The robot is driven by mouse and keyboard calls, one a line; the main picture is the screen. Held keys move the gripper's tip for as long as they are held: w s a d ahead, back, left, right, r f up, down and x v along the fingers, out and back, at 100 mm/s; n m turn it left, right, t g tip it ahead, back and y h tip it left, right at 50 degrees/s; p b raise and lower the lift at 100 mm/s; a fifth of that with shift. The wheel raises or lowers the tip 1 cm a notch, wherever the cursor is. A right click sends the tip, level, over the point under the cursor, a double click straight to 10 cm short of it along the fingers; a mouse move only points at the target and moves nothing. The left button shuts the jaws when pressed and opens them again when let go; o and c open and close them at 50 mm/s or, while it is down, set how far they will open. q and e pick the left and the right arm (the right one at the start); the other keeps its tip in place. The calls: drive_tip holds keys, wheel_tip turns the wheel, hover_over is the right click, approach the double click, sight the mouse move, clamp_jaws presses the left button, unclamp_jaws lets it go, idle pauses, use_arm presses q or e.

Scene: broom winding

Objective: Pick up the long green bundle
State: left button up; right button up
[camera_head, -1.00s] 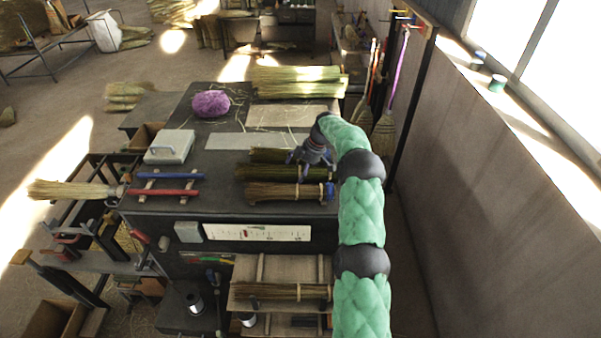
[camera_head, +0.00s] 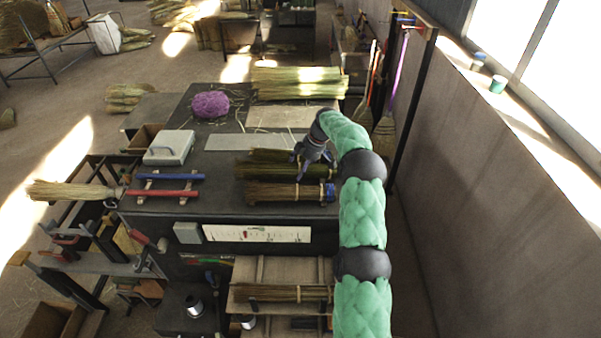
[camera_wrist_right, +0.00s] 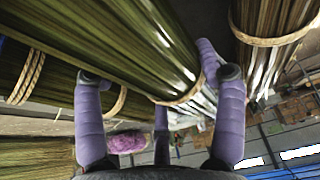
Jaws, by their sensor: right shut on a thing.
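The long green bundle (camera_head: 262,171) lies on the dark bench in the head view, between a shorter bundle behind it and a brown one in front. My right gripper (camera_head: 300,170) is over its right part, with its fingers down on it. In the right wrist view the green bundle (camera_wrist_right: 125,45) runs diagonally, with a tan binding cord around it. The purple-padded fingers of my right gripper (camera_wrist_right: 160,85) are shut on it from both sides. I cannot tell whether the bundle is clear of the bench. My left gripper is not in view.
The brown bundle (camera_head: 285,192) lies close in front, and another bundle (camera_head: 270,154) close behind. Longer pale bundles (camera_head: 300,80) lie at the bench's back. A purple ball of twine (camera_head: 210,104) and a grey box (camera_head: 169,147) stand left. A wall (camera_head: 490,200) bounds the right.

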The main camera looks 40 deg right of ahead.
drive_tip(key=s+a+r+b, duration=0.1)
drive_tip(key=a+r+b, duration=0.1)
drive_tip(key=a+r, duration=0.2)
wheel_tip(320, 180, up, 3)
drive_tip(key=shift+a+b, duration=0.3)
drive_tip(key=shift+a, duration=0.05)
drive_tip(key=s+a+r+b, duration=0.1)
drive_tip(key=a, duration=0.2)
drive_tip(key=a+r, duration=0.2)
drive_tip(key=a, duration=0.1)
drive_tip(key=s+a+r+b, duration=0.1)
drive_tip(key=a, duration=0.2)
drive_tip(key=shift+s+r+b, duration=0.2)
drive_tip(key=shift+s+b, duration=0.1)
